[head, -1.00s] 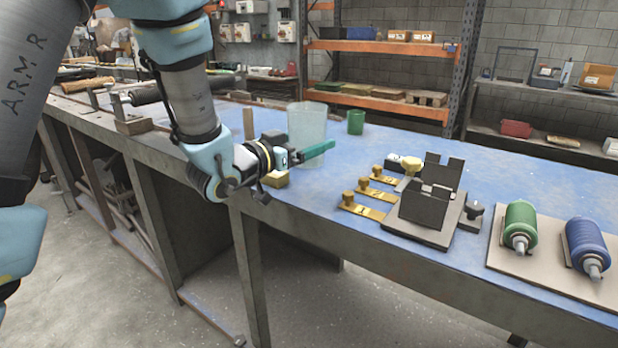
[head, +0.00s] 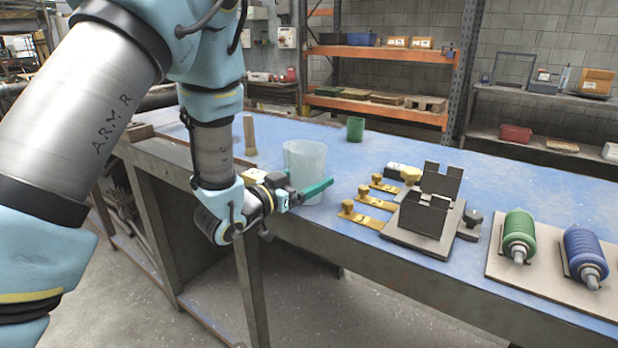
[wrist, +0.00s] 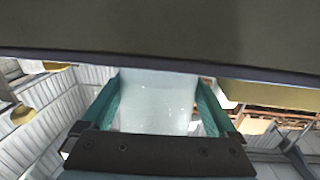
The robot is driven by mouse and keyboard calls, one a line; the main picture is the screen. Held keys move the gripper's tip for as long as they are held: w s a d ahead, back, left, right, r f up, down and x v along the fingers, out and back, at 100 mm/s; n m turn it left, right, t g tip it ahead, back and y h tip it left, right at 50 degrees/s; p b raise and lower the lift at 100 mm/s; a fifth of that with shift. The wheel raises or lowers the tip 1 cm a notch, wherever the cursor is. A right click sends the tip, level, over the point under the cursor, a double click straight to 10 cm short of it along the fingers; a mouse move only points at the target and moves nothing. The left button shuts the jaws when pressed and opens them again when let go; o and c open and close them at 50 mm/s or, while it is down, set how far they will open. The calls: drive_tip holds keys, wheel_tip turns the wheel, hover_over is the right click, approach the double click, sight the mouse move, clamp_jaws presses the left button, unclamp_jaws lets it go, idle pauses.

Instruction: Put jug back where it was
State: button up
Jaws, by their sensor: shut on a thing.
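The jug is a translucent, pale, wide-mouthed vessel (head: 305,160) over the near part of the blue bench, left of the brass pieces. It stands upright. My gripper (head: 318,190) is shut on it, with a teal finger across its near side. In the wrist view the jug (wrist: 157,100) fills the space between the two teal fingers (wrist: 158,112). I cannot tell whether its base touches the bench top.
A small pale block (head: 254,176) is just left of the jug, and a brush (head: 249,135) stands behind it. A green cup (head: 355,129) is farther back. Brass pieces (head: 362,218) and a dark fixture (head: 425,212) lie to the right.

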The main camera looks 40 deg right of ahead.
drive_tip(key=shift+f, duration=0.15)
drive_tip(key=o, duration=1.4)
drive_tip(key=shift+c, duration=0.2)
drive_tip(key=shift+r, duration=0.3)
drive_tip(key=a+b, duration=0.1)
drive_tip(key=a, duration=0.5)
drive_tip(key=s+a+b, duration=0.1)
drive_tip(key=a, duration=0.2)
drive_tip(key=shift+a+f+b, duration=0.15)
drive_tip(key=shift+b, duration=0.2)
drive_tip(key=shift+s+a+r+p, duration=0.15)
drive_tip(key=shift+r+p, duration=0.2)
drive_tip(key=shift+p, duration=0.75)
drive_tip(key=shift+s+a+f+p, duration=0.1)
drive_tip(key=shift+a+f+p, duration=0.1)
drive_tip(key=shift+a+p, duration=1.45)
